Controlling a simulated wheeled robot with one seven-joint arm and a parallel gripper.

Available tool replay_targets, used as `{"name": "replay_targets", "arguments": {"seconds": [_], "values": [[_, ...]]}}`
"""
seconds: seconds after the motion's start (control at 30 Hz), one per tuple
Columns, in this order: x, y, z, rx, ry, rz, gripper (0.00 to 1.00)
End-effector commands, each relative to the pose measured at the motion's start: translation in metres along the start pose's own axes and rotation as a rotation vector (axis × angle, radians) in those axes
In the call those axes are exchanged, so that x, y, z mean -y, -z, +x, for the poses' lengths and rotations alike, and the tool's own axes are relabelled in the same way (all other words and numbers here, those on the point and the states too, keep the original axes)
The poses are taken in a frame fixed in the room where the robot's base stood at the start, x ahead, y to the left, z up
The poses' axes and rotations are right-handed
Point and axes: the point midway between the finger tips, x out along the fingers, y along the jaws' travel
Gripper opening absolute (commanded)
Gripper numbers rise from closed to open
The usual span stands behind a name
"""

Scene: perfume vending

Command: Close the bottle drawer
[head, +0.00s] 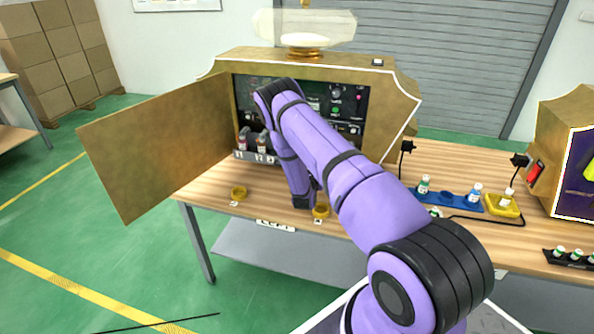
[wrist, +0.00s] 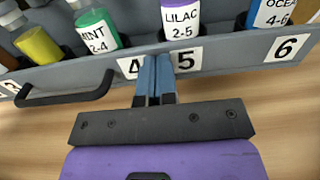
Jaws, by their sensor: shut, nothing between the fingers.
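The bottle drawer (wrist: 215,58) is a grey tray with a numbered front and a black bar handle (wrist: 65,88) in the wrist view. It holds a yellow bottle (wrist: 38,45), a green MINT bottle (wrist: 97,28), a purple LILAC bottle (wrist: 180,15) and a blue OCEAN bottle (wrist: 270,12). My gripper (wrist: 153,62) is shut and empty, its fingertips at the drawer front between labels 4 and 5. I cannot tell whether they touch it. In the head view the drawer (head: 243,155) sticks out at the machine's lower front, partly hidden by my arm. My fingertips are hidden there.
The gold machine (head: 215,62) has its door (head: 160,145) swung open to the left. Yellow rings (head: 239,193) (head: 321,211) lie on the wooden table (head: 205,185) in front. A blue bottle rack (head: 450,199) and a yellow holder (head: 502,206) stand to the right.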

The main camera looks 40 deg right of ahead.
Motion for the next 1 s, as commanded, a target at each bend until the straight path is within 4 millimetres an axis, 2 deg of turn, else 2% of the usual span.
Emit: {"name": "replay_targets", "arguments": {"seconds": [1.0], "values": [[0.0,0.0,0.061,0.001,0.0,0.001,0.0]]}}
